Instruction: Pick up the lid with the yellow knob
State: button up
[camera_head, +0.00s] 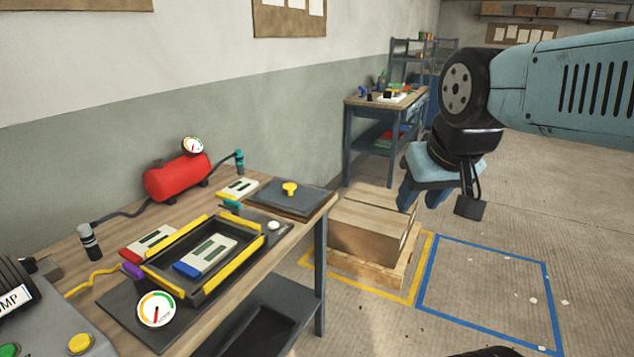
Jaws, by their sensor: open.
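The lid (290,201) is a flat dark grey plate lying on the right end of the wooden workbench (250,287). Its yellow knob (290,188) stands up from its middle. My gripper (424,205) hangs in the air to the right of the bench, beyond its edge and apart from the lid. Its blue fingers point down, are open, and hold nothing that I can see.
A dark tray with yellow edges (257,246) holds a blue-ended block (206,255). A red tank (177,177), a gauge (156,309) and a white-green block (238,188) are on the bench. Blue-outlined floor (490,290) is mostly clear.

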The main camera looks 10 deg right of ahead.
aim_at(296, 199)
jog(key=z, duration=0.2)
jog(key=i, duration=1.05)
jog(key=u, duration=0.25)
